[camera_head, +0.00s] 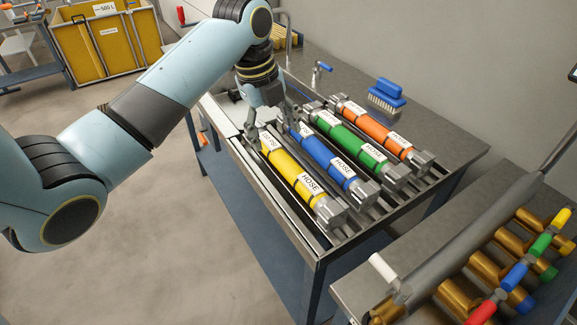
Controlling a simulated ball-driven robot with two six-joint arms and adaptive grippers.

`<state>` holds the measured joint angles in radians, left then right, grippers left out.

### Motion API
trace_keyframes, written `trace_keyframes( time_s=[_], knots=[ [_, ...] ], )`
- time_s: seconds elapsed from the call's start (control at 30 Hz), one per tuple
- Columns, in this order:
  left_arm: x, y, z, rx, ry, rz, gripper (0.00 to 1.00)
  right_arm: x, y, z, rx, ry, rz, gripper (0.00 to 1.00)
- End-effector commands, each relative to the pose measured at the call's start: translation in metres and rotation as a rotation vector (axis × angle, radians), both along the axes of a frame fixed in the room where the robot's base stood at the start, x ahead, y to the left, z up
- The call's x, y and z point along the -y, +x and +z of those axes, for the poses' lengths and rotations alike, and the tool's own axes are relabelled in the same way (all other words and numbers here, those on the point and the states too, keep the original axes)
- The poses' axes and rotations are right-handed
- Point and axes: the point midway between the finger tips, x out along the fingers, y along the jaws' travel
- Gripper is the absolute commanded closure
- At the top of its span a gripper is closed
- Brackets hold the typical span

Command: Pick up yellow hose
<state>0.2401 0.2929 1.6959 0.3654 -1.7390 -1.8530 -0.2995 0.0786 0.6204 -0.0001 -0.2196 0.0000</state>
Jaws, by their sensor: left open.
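The yellow hose (285,163) lies on the slatted rack of the metal table, nearest the table's left edge. It has grey metal end fittings and a white HOSE label. My left gripper (271,132) hangs down over the far end of the yellow and blue hoses. Its jaws are open, and one finger is close to the yellow hose's far end; I cannot tell whether it touches. The gripper hides part of the far end fittings. My right gripper is not in view.
The blue hose (321,153), green hose (353,141) and orange hose (368,124) lie parallel to the right. A blue brush (387,93) stands behind them. A pipe manifold (470,238) with coloured handles is at the lower right. A yellow bin (105,42) stands far left.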

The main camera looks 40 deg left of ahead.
Motion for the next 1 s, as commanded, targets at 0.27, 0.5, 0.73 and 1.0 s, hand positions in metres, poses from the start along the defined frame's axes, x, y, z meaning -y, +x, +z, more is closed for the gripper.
trace_keyframes(
  time_s=[0.27,0.5,0.73,1.0],
  knots=[
    [0.002,0.011,-0.038,-0.004,0.0,-0.04,0.33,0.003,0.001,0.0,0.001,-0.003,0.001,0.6],
    [0.006,0.015,-0.059,-0.003,0.001,-0.04,0.33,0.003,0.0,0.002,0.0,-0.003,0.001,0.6],
    [0.012,0.021,-0.093,-0.003,0.002,-0.039,0.33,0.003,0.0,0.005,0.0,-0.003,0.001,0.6],
    [0.012,0.023,-0.103,-0.001,0.004,-0.038,0.33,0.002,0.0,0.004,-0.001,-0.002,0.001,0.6]
  ],
)
